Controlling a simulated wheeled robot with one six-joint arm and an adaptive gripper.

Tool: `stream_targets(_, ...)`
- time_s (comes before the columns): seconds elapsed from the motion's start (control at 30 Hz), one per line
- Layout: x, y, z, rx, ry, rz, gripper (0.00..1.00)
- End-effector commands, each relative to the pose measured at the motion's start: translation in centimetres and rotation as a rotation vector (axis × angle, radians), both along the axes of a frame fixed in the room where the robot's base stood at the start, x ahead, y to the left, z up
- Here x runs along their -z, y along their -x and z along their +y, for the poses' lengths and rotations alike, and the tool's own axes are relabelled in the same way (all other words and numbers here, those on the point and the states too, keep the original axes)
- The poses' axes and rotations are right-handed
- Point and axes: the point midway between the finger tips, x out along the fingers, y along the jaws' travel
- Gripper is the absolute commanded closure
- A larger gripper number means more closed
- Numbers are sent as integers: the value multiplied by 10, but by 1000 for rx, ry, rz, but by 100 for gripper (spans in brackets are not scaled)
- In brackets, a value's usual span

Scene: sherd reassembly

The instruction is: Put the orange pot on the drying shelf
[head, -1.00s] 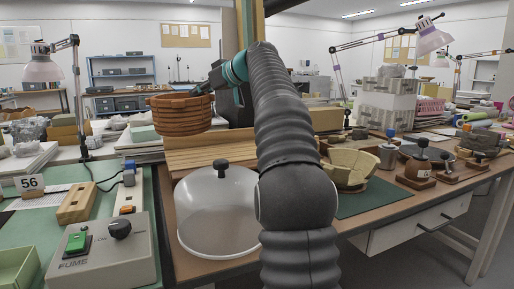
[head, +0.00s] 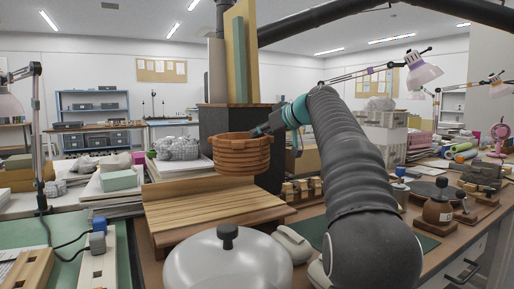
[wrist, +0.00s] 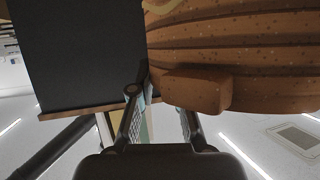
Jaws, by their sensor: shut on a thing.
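The orange pot (head: 241,156) is a round, ribbed, upright vessel in the head view. It fills the top right of the wrist view (wrist: 240,50), where a blocky lug juts from its wall. My gripper (head: 262,130) is shut on the pot at its right side; in the wrist view its two fingers (wrist: 160,100) reach to the lug. The slatted wooden board (head: 190,208), which looks like the drying shelf, lies on the bench below the pot in the picture. The pot's base appears just above its back right part; the exact gap is hard to tell.
A dark block with upright slabs (head: 215,120) stands behind the pot. Paper stacks (head: 110,190) lie to the left. The board's slats look bare.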

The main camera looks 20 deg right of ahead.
Motion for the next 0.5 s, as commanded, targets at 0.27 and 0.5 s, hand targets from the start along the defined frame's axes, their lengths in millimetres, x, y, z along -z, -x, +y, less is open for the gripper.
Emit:
stream_targets(0.27,28,-2,47,2,-1,-4,100)
stream_targets(0.5,45,-4,76,2,-1,-4,100)
